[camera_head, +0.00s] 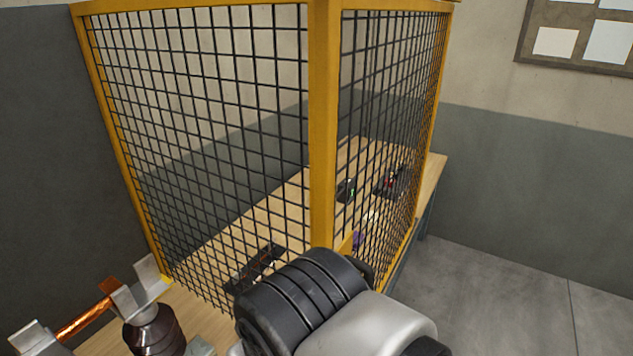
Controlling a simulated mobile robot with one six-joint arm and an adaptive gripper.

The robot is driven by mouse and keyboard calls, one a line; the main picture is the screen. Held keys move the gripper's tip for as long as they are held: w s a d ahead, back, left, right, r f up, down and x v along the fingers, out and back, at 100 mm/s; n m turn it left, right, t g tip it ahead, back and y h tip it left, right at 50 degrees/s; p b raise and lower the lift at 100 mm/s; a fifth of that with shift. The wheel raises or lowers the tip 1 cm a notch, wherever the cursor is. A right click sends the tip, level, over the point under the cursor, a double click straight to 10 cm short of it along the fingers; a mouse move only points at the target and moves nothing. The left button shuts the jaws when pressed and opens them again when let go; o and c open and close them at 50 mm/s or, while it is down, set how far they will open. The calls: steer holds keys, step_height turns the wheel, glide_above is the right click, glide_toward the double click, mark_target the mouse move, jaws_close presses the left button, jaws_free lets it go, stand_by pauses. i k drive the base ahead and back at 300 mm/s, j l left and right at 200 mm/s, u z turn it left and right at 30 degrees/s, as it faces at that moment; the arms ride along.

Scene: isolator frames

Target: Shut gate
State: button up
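Two yellow-framed panels of black wire mesh meet at a thick yellow post (323,120). The left mesh panel (205,110) is wide and faces me. The right mesh panel (392,95) runs back along the right side of the bench. I cannot tell which panel is the gate, or whether it stands open. A small yellow piece (347,244) sticks out low by the post, just above my arm. My arm's black ribbed joint and silver link fill the bottom middle, in front of the post's foot. My gripper cannot be made out; the arm hides that area.
A wooden bench (437,168) stands behind the mesh, with small dark devices (395,182) on it. At lower left stands a brown insulator (155,330) with metal contacts and a copper bar (84,319). Open grey floor (500,295) lies at right.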

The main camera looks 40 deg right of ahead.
mark_target(327, 15)
steer(key=k+l, duration=0.15)
steer(key=l, duration=0.25)
steer(key=k+l+z, duration=0.1)
steer(key=l, duration=0.25)
steer(key=k+l, duration=0.25)
steer(key=l, duration=0.15)
steer(key=k+l+z, duration=0.15)
steer(key=l, duration=0.25)
steer(key=k+l, duration=0.15)
steer(key=l, duration=0.25)
steer(key=k+l+z, duration=0.1)
steer(key=l, duration=0.3)
steer(key=k+l, duration=0.2)
steer(key=l, duration=0.25)
steer(key=k+l+z, duration=0.1)
steer(key=l, duration=0.3)
